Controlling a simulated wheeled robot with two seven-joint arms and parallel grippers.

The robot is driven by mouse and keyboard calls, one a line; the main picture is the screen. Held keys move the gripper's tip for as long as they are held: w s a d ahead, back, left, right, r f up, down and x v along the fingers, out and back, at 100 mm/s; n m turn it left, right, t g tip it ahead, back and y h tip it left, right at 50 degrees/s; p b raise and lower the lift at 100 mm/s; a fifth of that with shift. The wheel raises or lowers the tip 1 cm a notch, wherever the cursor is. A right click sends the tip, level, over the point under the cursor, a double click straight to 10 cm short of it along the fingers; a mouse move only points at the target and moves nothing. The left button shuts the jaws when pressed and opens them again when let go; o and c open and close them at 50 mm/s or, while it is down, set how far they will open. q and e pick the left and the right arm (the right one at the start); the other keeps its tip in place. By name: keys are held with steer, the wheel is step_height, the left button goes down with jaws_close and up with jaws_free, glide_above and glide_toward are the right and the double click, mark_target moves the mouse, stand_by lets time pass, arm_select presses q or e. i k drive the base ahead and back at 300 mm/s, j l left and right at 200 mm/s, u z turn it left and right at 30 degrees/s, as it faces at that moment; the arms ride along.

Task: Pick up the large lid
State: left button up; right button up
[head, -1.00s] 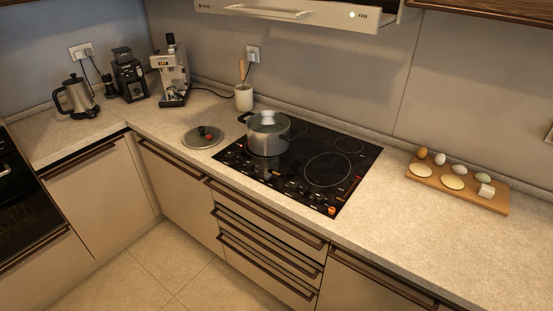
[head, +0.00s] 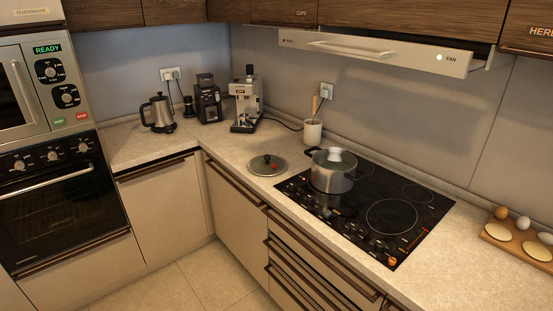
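A round grey lid (head: 267,165) with a dark rim and a small red-and-dark knob lies flat on the counter, left of the cooktop. A steel pot (head: 332,170) stands on the cooktop's back left part. A pale, lid-like piece (head: 335,156) shows at the top of the pot; I cannot tell its exact form. Neither of my grippers is in the head view.
The black cooktop (head: 392,216) is right of the lid. A utensil crock (head: 312,131), coffee machine (head: 246,102), grinder (head: 207,103) and kettle (head: 158,113) stand along the back. The counter (head: 222,149) around the lid is clear. A range hood (head: 375,52) hangs above.

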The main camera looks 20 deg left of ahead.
mark_target(260, 165)
steer(key=i+j+z, duration=0.45)
steer(key=i+j, duration=0.35)
